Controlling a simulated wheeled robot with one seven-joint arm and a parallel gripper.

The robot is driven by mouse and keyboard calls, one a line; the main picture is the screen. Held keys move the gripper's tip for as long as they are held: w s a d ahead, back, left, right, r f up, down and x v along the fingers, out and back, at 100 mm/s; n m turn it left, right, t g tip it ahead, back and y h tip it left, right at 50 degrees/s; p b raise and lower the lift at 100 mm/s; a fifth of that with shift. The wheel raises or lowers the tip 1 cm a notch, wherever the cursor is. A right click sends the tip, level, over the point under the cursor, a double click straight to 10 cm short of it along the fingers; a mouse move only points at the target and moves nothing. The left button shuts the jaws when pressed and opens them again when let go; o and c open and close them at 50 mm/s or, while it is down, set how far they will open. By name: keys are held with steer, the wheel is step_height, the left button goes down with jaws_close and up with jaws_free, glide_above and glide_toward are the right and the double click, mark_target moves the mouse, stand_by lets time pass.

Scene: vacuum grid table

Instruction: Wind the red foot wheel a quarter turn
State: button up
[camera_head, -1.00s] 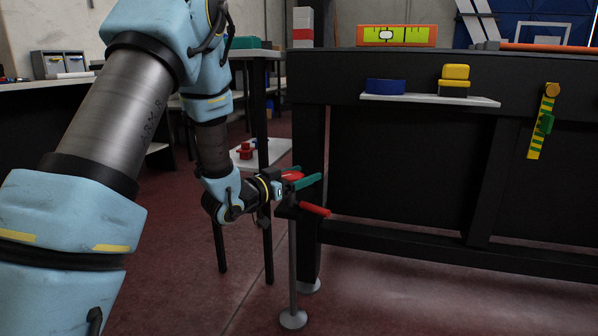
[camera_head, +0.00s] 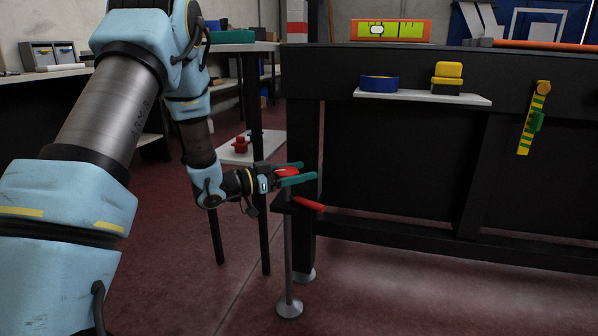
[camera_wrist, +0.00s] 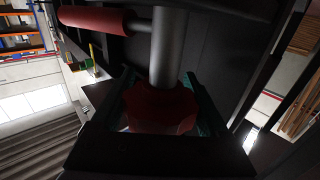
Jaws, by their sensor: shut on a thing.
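The red foot wheel (camera_head: 287,172) sits near the top of a thin upright post at the left corner of the black workbench. My gripper (camera_head: 301,171) reaches it from the left, with one green finger on each side. The fingers are shut on the wheel. In the wrist view the lobed dark red wheel (camera_wrist: 160,108) lies between the fingers, under a grey shaft (camera_wrist: 169,48). The fingers partly hide the wheel in the head view.
A red crank handle (camera_head: 309,205) sticks out just below and right of my gripper; it also shows in the wrist view (camera_wrist: 92,20). The bench leg (camera_head: 304,225) stands close behind the post. A side table (camera_head: 250,148) is at left. The floor in front is clear.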

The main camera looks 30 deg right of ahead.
steer(key=o, duration=1.2)
steer(key=shift+o, duration=0.2)
steer(key=shift+a, duration=0.1)
steer(key=a+p, duration=0.3)
steer(key=a, duration=0.7)
steer(key=shift+a, duration=0.3)
steer(key=shift+w, duration=0.15)
